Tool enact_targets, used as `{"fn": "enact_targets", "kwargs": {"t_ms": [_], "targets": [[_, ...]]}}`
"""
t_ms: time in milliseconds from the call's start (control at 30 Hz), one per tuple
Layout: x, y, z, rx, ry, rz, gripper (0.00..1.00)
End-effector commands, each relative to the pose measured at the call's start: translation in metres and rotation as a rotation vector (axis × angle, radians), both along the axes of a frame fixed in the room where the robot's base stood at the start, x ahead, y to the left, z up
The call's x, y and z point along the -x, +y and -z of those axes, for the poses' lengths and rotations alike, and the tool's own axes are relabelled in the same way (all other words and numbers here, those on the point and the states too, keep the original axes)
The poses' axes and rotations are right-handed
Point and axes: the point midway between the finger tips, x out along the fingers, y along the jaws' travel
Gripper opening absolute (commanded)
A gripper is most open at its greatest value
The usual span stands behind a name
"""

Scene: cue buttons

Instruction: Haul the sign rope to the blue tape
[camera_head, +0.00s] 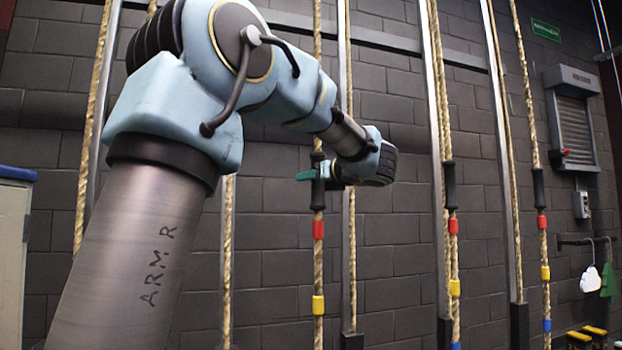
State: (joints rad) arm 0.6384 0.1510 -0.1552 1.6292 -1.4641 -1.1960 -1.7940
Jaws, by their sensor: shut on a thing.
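A tan rope (318,260) hangs in the middle of the view with a black grip sleeve (318,194), a red tape band (318,230) and a yellow tape band (318,305) below it. My gripper (314,173), with teal fingers, is shut on this rope at the black sleeve, above the red band. No blue tape shows on this rope within the frame. I see no label telling which rope is the sign rope. Blue tape shows low on the far right rope (547,326) and at the bottom edge on the rope right of centre (456,346).
Metal uprights (507,180) stand beside the ropes against a dark block wall (390,250). A cloud cutout (590,279) and a green tree cutout (609,280) hang at the right, below a grey shuttered box (574,118). A pale cabinet (12,250) stands at the left edge.

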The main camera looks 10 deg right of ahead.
Motion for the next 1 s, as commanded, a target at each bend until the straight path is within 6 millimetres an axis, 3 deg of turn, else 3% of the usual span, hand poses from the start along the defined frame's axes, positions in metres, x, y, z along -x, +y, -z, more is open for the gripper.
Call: {"fn": "enact_targets", "kwargs": {"t_ms": [767, 1000], "targets": [[0.000, 0.000, 0.001, 0.000, 0.000, 0.000, 0.00], [0.000, 0.000, 0.019, 0.000, 0.001, 0.000, 0.00]]}}
